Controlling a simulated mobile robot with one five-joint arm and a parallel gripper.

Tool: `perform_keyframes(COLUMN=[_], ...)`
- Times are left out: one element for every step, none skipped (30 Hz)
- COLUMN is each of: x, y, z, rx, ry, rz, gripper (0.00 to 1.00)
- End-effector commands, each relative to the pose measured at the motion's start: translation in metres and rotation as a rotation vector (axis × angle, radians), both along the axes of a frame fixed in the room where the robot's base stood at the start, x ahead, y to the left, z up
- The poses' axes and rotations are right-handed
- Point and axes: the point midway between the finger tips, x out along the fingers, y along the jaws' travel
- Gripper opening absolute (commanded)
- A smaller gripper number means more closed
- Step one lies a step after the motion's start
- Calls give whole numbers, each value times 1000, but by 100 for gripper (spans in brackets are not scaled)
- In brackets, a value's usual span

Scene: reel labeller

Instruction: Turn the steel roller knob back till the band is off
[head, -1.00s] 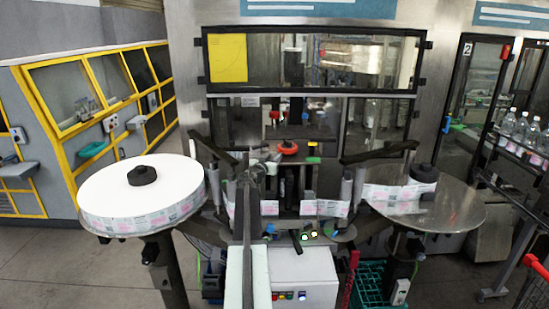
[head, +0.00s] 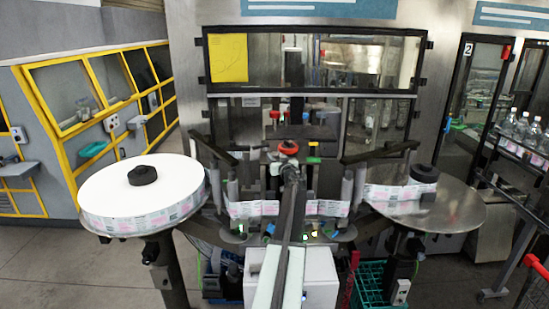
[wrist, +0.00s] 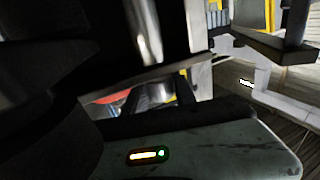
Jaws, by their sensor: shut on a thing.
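My gripper (head: 289,170) is at the labeller's middle, just in front of and below a red-topped part (head: 288,147) in the head view. It is shut on what appears to be the steel roller knob, which the gripper mostly hides. In the wrist view a shiny steel cylinder (wrist: 142,32) stands close up among dark parts, and the jaws' contact is not clear. The printed white and pink band (head: 325,208) runs across the front of the labeller, passing behind my arm. Whether it is slack or tight I cannot tell.
A full label reel (head: 130,185) lies on the left and a steel disc (head: 455,210) with a small printed roll (head: 395,193) on the right. Dark arms (head: 380,152) flank the middle. Bottles (head: 520,130) stand far right. The floor at front left is clear.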

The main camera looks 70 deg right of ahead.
Motion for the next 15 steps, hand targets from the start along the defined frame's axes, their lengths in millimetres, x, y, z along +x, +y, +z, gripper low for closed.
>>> perform_keyframes(x=[-1,-1,-1,-1,-1,-1,-1,0,0,0,0,0,0,0,0], y=[-2,-2,-2,-2,-2,-1,-2,-1,-1,-1,-1,-1,-1,0,0], z=[-1,-1,-1,-1,-1,-1,-1,-1,-1,-1,-1,-1,-1,-1,-1], rx=[0,0,0,0,0,0,0,0,0,0,0,0,0,0,0], ry=[1,1,1,1,1,1,1,1,1,1,1,1,1,1,1], rz=[26,44,65,79,93,110,120,131,142,149,157,164,168,171,176], gripper=[0,0,0,0,0,0,0,0,0,0,0,0,0,0,0])
